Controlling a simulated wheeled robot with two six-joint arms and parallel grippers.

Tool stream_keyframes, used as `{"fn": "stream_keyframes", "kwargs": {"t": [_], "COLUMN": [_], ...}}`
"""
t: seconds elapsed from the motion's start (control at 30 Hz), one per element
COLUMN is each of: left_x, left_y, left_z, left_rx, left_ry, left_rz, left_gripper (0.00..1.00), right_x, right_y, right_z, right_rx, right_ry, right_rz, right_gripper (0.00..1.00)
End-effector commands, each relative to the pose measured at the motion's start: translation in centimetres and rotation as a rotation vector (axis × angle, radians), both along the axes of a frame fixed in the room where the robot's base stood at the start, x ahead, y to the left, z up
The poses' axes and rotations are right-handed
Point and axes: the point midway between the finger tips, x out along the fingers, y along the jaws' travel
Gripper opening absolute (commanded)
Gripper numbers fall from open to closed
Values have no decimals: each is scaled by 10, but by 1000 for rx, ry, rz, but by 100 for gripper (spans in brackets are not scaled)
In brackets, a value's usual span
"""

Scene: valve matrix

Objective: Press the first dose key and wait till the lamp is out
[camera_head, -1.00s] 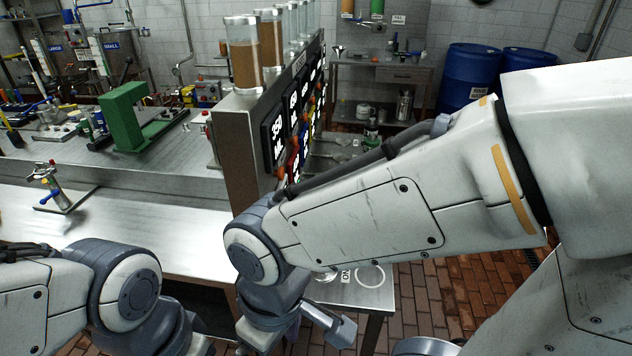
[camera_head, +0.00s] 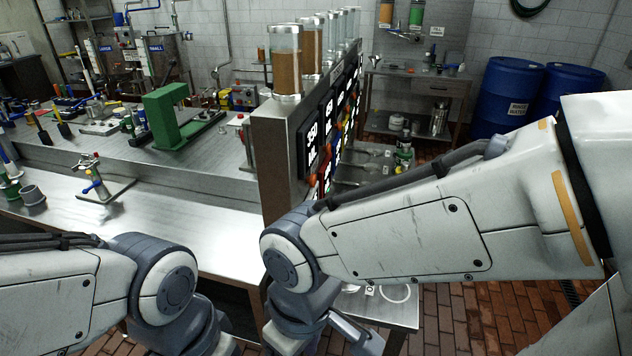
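The dosing unit (camera_head: 272,135) is a steel housing with a row of clear canisters on top; the nearest canister (camera_head: 285,72) holds brown material. Its front, seen at a steep angle, carries dark displays (camera_head: 311,140) with white digits. Small red, blue and yellow parts (camera_head: 340,140) show along it, partly behind my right arm. I cannot tell which is the first dose key or whether a lamp is lit. My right arm crosses in front of the unit; grey end parts (camera_head: 350,328) show below its joint, their finger state unclear. My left arm enters at lower left, its gripper out of frame.
A steel bench (camera_head: 190,225) holds a green press frame (camera_head: 165,125) and a small valve stand (camera_head: 100,180). A low steel table (camera_head: 395,310) stands under my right arm. Blue drums (camera_head: 510,95) and a back shelf (camera_head: 420,85) stand behind. Brick floor is clear at right.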

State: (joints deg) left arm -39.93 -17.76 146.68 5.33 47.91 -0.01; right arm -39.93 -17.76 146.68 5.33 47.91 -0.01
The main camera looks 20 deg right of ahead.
Motion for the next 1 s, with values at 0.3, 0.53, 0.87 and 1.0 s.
{"fn": "stream_keyframes", "kwargs": {"t": [0.3, 0.53, 0.87, 1.0], "left_x": [0, 0, 0, 0], "left_y": [0, 0, 0, 0], "left_z": [0, 0, 0, 0], "left_rx": [0, 0, 0, 0], "left_ry": [0, 0, 0, 0], "left_rz": [0, 0, 0, 0], "left_gripper": [50, 50, 50, 50], "right_x": [0, 0, 0, 0], "right_y": [0, 0, 0, 0], "right_z": [0, 0, 0, 0], "right_rx": [0, 0, 0, 0], "right_ry": [0, 0, 0, 0], "right_rz": [0, 0, 0, 0], "right_gripper": [0, 0, 0, 0]}}
